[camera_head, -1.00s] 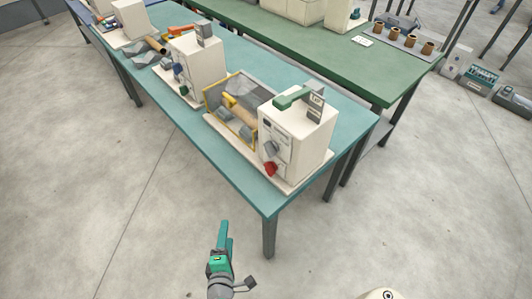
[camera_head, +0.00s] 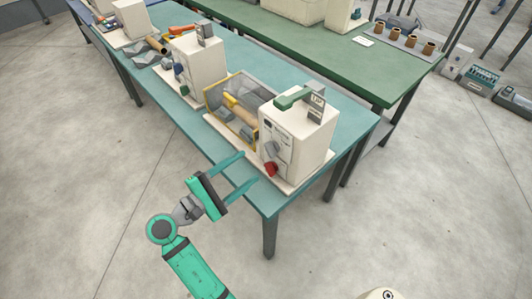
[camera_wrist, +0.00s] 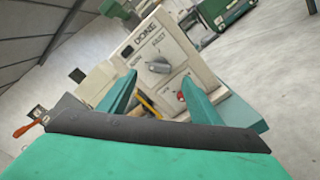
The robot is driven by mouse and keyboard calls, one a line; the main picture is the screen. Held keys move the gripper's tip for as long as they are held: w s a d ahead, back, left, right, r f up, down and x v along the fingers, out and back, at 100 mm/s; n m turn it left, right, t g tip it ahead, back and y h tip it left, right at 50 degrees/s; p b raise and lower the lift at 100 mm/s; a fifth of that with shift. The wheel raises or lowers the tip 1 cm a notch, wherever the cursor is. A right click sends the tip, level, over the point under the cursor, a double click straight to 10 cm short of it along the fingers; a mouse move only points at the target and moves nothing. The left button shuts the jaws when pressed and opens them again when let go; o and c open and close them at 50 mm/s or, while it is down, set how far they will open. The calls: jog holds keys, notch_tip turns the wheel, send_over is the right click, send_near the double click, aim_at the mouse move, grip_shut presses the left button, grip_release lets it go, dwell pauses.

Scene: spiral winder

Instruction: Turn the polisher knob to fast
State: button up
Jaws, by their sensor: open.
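A cream machine (camera_head: 297,135) stands at the near right end of the teal table. Its front panel also shows in the wrist view (camera_wrist: 152,42), tilted, with small lettering that seems to read DONE and FAST. A grey knob (camera_wrist: 158,66) sits on that panel below the lettering; it shows in the head view too (camera_head: 271,150). I cannot tell which mark it points at. A red control (camera_head: 271,169) is below it, also in the wrist view (camera_wrist: 181,97). My gripper (camera_head: 248,169) is open and empty, its fingers pointing at the panel, apart from the knob.
Another cream machine (camera_head: 200,66) stands farther along the teal table (camera_head: 180,122). A green table (camera_head: 330,61) lies behind. The floor in front is clear.

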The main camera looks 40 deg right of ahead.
aim_at(268, 152)
jog(key=d, duration=0.9)
jog(key=shift+w, duration=0.35)
jog(key=c, duration=1)
